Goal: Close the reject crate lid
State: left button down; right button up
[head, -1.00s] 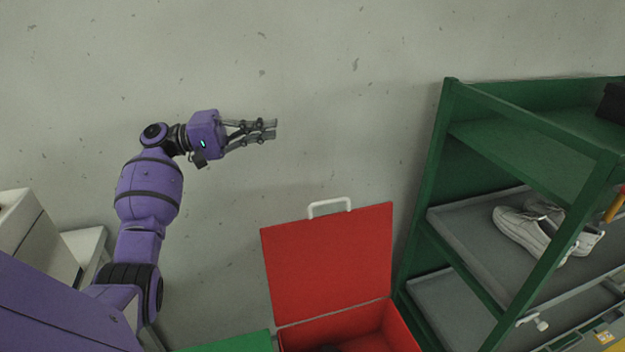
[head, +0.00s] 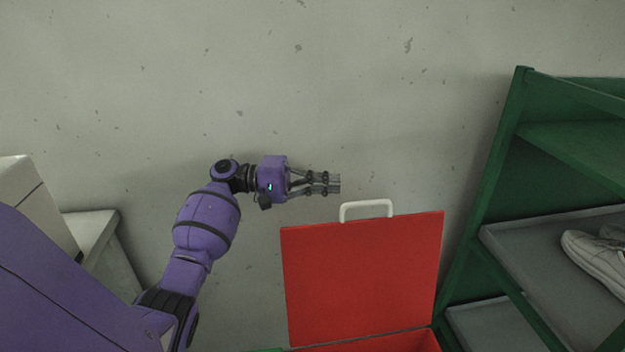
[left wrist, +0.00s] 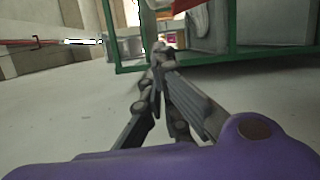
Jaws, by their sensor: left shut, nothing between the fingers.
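The reject crate's red lid (head: 365,278) stands open and upright in the head view, with a white handle (head: 366,207) on its top edge. A strip of the red crate (head: 400,342) shows below the lid at the bottom edge; the rest is cut off. My left gripper (head: 338,184) is shut and empty. In the head view its fingertips appear just above and left of the handle, with a gap between. In the left wrist view its fingers (left wrist: 160,70) lie together. My right gripper is in neither view.
A green rack (head: 500,180) with grey shelves stands right of the lid, with a white shoe (head: 596,258) on one shelf. A pale cabinet (head: 95,228) stands at the left. Green frame bars (left wrist: 275,55) cross the left wrist view.

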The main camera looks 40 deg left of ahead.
pick_arm(q)
jog(key=d+p, duration=0.1)
jog(key=d, duration=0.5)
jog(key=shift+s+r+p, duration=0.15)
jog(key=shift+s+p, duration=0.1)
jog(key=shift+p, duration=0.1)
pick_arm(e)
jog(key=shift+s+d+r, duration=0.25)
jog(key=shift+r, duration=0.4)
